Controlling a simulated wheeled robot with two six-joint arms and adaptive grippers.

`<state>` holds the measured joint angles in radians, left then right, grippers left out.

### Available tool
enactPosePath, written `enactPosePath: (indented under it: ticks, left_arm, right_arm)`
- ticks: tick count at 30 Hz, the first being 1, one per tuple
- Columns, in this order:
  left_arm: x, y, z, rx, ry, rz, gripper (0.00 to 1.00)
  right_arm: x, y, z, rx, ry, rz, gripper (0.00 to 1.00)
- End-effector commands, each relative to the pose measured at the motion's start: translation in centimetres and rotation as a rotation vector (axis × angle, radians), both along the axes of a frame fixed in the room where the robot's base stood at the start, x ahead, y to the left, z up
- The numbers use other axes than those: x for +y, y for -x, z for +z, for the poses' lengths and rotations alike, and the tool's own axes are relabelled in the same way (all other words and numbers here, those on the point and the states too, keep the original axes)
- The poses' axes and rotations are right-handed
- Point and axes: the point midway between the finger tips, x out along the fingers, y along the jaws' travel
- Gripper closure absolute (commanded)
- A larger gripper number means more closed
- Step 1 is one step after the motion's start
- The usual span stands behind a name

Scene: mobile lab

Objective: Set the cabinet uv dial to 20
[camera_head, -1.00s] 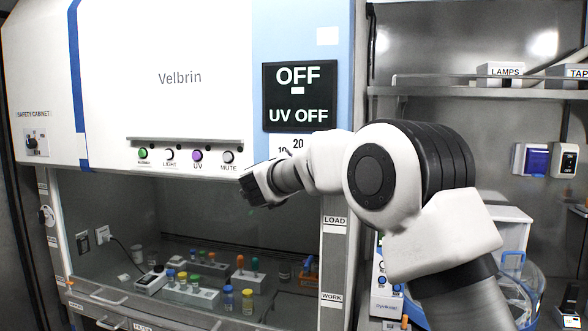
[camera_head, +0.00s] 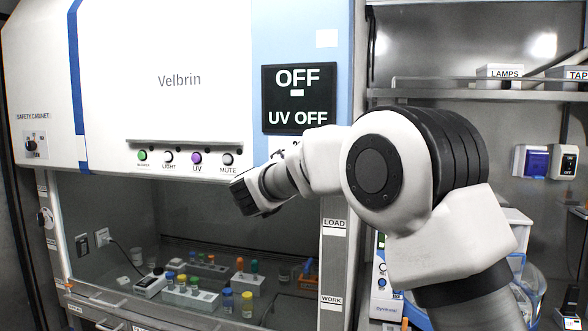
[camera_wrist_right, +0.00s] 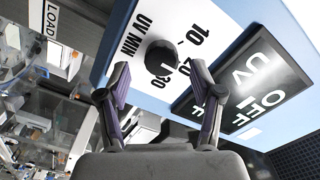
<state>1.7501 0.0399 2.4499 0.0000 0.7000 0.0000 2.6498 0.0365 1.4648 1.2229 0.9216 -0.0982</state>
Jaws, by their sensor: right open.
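The UV dial is a round black knob (camera_wrist_right: 161,57) on a white panel lettered UV MIN, with 10, 20 and 30 printed around it in the right wrist view. I cannot tell where its pointer stands. In the head view my right arm hides the dial. The black display (camera_head: 299,97) above reads OFF and UV OFF; it also shows in the right wrist view (camera_wrist_right: 243,84). My right gripper (camera_wrist_right: 160,68) is open, its fingers spread to either side of the knob in the picture; contact is not visible. In the head view the gripper (camera_head: 240,196) is below the button row. My left gripper is not in view.
A row of buttons (camera_head: 183,157), including UV and MUTE, is on the cabinet front left of the gripper. Below is the cabinet opening, with several capped vials and racks (camera_head: 191,296) inside. A shelf (camera_head: 480,95) with boxes is at right.

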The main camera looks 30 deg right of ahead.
Motion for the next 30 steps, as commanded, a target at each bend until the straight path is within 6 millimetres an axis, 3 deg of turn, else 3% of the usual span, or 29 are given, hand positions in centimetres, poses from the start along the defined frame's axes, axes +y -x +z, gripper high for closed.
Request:
enactPosePath:
  ticks: [6,10,27,30]
  left_arm:
    - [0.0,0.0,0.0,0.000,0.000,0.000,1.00]
    - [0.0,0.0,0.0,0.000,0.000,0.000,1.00]
    - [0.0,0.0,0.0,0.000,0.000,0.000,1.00]
    - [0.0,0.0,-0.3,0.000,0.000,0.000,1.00]
  right_arm:
    - [4.4,3.8,0.2,-0.002,0.004,0.001,0.34]
    - [6.0,5.2,0.2,-0.001,0.003,0.001,0.34]
    - [6.6,5.7,0.0,-0.001,0.000,-0.001,0.34]
    - [6.5,5.2,-1.7,0.024,-0.001,-0.001,0.34]
